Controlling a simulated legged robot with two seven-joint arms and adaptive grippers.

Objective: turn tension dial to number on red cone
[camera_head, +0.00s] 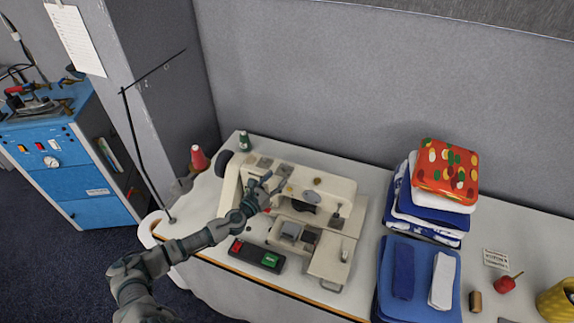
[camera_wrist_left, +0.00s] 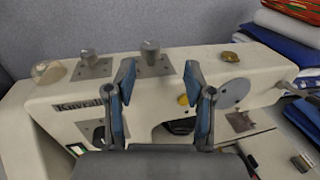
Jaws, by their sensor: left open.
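The cream sewing machine (camera_head: 345,190) stands on the table. In the left wrist view two grey knobs, one at the left (camera_wrist_left: 89,56) and one near the middle (camera_wrist_left: 150,50), sit on plates on its top. A brass knob (camera_wrist_left: 230,57) is at the right and a small yellow knob (camera_wrist_left: 183,100) is on the front. I cannot tell which is the tension dial, nor read any number. The red cone (camera_head: 198,158) stands behind the machine's left end; no number is legible on it. My left gripper (camera_head: 270,186) is open and empty at the machine, its fingers (camera_wrist_left: 160,75) below the middle knob. My right gripper is out of view.
A green cone (camera_head: 244,141) stands behind the machine. A black switch box (camera_head: 257,256) with red and green buttons is in front. Folded cloths (camera_head: 430,215) are stacked at the right. A thin black stand (camera_head: 140,150) rises at the table's left end.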

